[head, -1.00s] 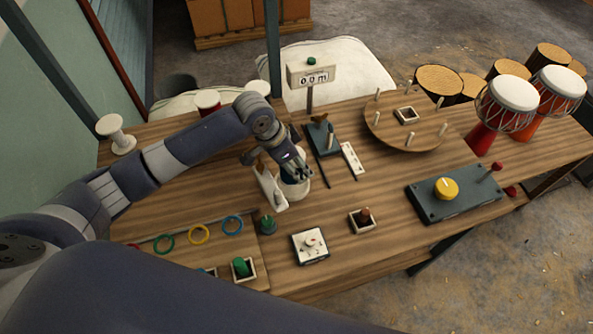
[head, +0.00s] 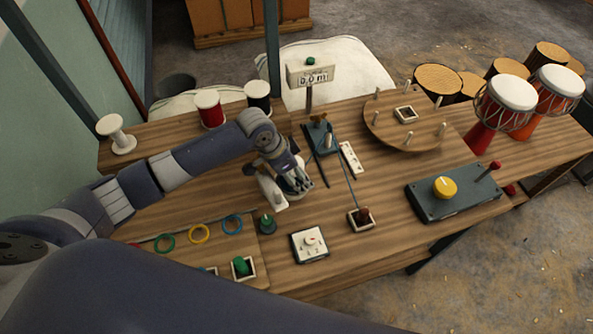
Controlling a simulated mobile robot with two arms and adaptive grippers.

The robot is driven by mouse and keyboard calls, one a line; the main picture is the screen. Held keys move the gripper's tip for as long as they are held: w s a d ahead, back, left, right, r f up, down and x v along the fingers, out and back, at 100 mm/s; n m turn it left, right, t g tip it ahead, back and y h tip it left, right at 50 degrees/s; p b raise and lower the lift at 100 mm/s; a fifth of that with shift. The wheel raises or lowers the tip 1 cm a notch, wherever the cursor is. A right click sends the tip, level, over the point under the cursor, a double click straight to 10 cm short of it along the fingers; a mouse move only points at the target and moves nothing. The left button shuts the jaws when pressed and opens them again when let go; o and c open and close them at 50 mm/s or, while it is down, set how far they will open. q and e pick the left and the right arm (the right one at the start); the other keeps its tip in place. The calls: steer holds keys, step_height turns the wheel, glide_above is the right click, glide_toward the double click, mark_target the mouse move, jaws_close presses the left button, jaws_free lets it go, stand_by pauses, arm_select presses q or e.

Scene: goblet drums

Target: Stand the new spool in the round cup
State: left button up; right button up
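My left gripper (head: 296,184) reaches down over the middle of the table, at a pale round cup (head: 307,190). The gripper and wrist cover most of the cup, so I cannot tell what is in it or whether the fingers are shut. At the back left stand a bare white spool (head: 117,134), a spool wound in red (head: 210,110) and a spool wound in black (head: 258,97). None of these three is touched by the gripper. My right gripper is not in view.
A white upright piece (head: 271,189) stands close left of the cup. A thin blue line runs from the small blue stand (head: 321,138) to the square holder (head: 361,221). A pegged round board (head: 407,128) and a lever box (head: 455,193) stand to the right.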

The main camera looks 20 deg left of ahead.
arm_select(q)
steer(key=shift+a+r, duration=0.1)
steer(key=shift+r, duration=0.35)
steer(key=b+v, duration=0.1)
steer(key=v, duration=1)
steer(key=shift+s+r, duration=0.15)
steer(key=shift+r, duration=0.1)
